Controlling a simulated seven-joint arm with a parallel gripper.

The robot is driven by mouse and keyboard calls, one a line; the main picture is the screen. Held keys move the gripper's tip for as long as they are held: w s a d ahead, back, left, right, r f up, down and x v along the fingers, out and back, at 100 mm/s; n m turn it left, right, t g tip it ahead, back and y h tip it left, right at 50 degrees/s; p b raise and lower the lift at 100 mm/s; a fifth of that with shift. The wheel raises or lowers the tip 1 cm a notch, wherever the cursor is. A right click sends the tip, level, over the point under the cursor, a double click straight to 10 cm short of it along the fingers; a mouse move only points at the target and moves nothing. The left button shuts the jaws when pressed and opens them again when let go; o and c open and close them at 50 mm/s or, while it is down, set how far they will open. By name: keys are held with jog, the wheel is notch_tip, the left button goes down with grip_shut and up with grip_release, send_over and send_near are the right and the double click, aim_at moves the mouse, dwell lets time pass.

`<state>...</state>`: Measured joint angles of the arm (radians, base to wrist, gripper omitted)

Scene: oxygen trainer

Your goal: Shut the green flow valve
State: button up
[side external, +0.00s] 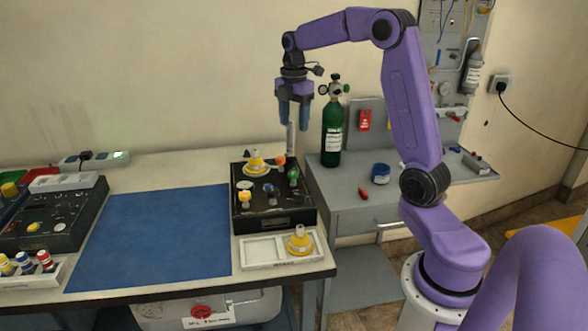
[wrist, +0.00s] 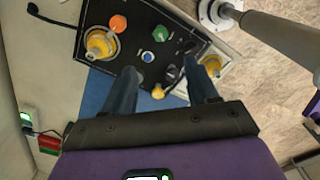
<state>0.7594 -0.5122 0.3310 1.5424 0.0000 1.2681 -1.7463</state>
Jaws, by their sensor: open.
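The green flow valve is a small green knob (side external: 293,176) on the right side of a black trainer panel (side external: 300,214). In the wrist view the green knob (wrist: 163,32) stands near the panel's upper edge, beyond my fingertips. My gripper (side external: 294,127) is above the back part of the panel, pointing down, apart from every knob. In the wrist view my gripper (wrist: 160,70) has its two blue fingers spread wide with nothing held between them. The exact turn position of the green knob is too small to tell.
An orange knob (side external: 281,159), a yellow flowmeter piece (side external: 256,161) and a yellow knob (side external: 245,197) crowd the panel. A green cylinder (side external: 332,135) stands on the grey side bench. A white tray (side external: 262,252) lies in front. The blue mat (side external: 155,235) is clear.

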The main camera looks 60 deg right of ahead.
aim_at(294, 172)
notch_tip(294, 172, down, 16)
jog(key=shift+r, duration=0.1)
dwell(0.4)
jog(key=c, duration=1.1)
